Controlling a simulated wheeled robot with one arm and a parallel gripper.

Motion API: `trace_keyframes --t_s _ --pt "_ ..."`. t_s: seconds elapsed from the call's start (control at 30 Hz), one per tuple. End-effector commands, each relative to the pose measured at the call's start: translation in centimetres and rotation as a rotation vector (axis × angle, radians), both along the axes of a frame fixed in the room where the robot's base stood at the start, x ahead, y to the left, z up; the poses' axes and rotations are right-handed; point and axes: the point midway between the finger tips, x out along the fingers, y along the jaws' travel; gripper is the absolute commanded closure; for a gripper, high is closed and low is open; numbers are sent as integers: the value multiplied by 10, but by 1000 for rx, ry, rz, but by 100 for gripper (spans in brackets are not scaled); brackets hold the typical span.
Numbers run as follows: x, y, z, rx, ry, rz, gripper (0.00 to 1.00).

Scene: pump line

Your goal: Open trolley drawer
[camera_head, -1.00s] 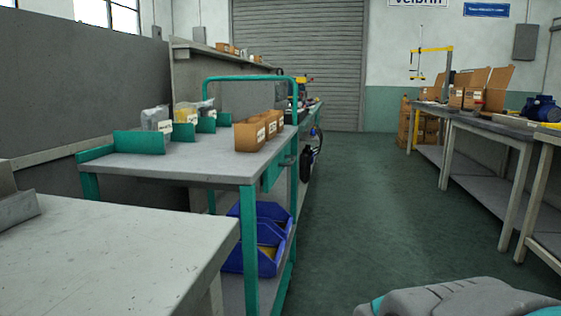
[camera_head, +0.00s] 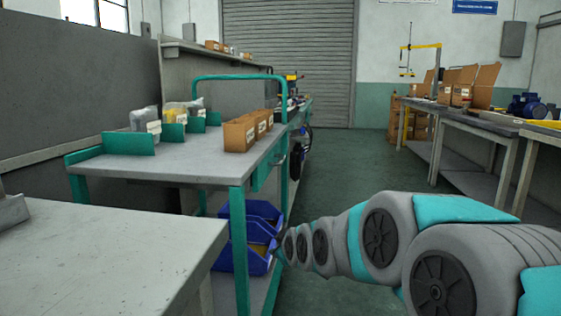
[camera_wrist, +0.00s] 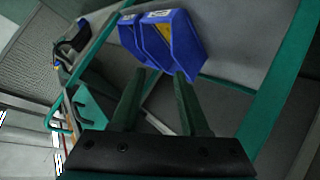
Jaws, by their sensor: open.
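The trolley (camera_head: 185,168) has teal legs and a grey top and stands left of centre in the head view. Its drawer (camera_head: 268,171) is under the top on the aisle side and looks closed, with a small dark handle (camera_head: 284,157). In the wrist view, a teal block that appears to be the drawer (camera_wrist: 92,106) shows at the left. My gripper (camera_wrist: 160,74) is open and empty, its two dark fingers pointing towards the blue bins (camera_wrist: 185,40) on the lower shelf. In the head view its tip is small and dark, lower than the drawer.
Cardboard boxes (camera_head: 240,134) and teal dividers (camera_head: 128,143) stand on the trolley top. A pale table (camera_head: 110,255) is close at the front left. Workbenches (camera_head: 470,127) line the right side. The green floor aisle (camera_head: 345,165) between is clear.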

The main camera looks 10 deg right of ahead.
Motion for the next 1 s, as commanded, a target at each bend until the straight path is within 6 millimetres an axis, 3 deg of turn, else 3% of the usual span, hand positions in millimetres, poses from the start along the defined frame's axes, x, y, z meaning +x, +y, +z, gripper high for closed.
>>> trace_keyframes --t_s 0.03,0.1,0.2,0.3,0.5,0.77,1.0 --pt "26 0 13 -27 -84 15 55" --pt "58 -2 34 -77 -212 28 55" --pt "98 -9 67 -160 -398 27 55" --pt "125 -18 96 -240 -557 5 55" --pt "149 -34 130 -355 -746 -47 55" --pt "162 -36 140 -382 -786 -60 55" --pt "190 -36 146 -379 -788 -60 55"
